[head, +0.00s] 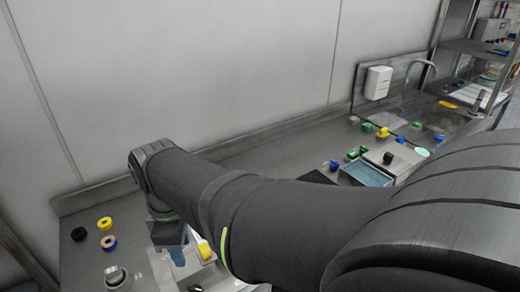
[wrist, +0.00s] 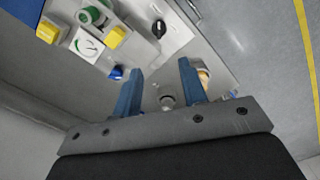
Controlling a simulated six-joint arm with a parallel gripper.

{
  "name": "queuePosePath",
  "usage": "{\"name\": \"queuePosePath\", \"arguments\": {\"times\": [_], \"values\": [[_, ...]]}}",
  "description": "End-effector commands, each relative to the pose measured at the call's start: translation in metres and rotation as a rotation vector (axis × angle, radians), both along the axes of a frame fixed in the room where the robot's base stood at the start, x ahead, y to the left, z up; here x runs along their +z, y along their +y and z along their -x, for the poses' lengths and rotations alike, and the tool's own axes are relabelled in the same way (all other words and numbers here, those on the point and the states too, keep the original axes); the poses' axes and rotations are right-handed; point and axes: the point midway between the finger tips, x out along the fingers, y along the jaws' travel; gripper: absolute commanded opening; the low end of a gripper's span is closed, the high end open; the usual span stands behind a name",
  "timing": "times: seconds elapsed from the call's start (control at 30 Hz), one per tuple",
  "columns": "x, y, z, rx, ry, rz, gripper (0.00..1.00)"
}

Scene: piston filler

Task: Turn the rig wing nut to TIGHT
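My gripper (wrist: 160,66) is open, its two blue fingers well apart with nothing held between them. The pale rig panel (wrist: 180,42) lies beyond the fingertips. A small round grey metal part (wrist: 167,101) shows between the fingers; I cannot tell if it is the wing nut. A black knob (wrist: 159,28) sits on the panel ahead of the fingertips, and a blue knob (wrist: 115,72) is beside the left finger. A tan-topped part (wrist: 204,77) is partly hidden by the right finger. No TIGHT mark is readable. In the head view, my arm covers much of the rig.
Yellow blocks (wrist: 115,37) and a green ring (wrist: 90,15) are on the panel's left. A blue tray (head: 367,174) and several small coloured parts lie farther right, near a sink.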

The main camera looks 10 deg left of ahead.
Motion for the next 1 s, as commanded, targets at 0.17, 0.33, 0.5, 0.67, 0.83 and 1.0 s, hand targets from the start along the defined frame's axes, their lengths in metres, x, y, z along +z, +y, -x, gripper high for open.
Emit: {"name": "queuePosePath", "arguments": {"times": [0.17, 0.33, 0.5, 0.67, 0.83, 1.0], "values": [[-0.006, -0.002, -0.001, -0.309, 0.001, 0.002, 0.39], [-0.009, -0.003, -0.001, -0.477, 0.0, 0.001, 0.39], [-0.016, -0.003, -0.001, -0.519, 0.001, 0.002, 0.39], [-0.04, -0.003, 0.0, -0.518, 0.003, 0.006, 0.39], [-0.077, -0.003, 0.0, -0.517, 0.003, 0.006, 0.39], [-0.11, -0.003, 0.0, -0.516, 0.003, 0.007, 0.39]]}}
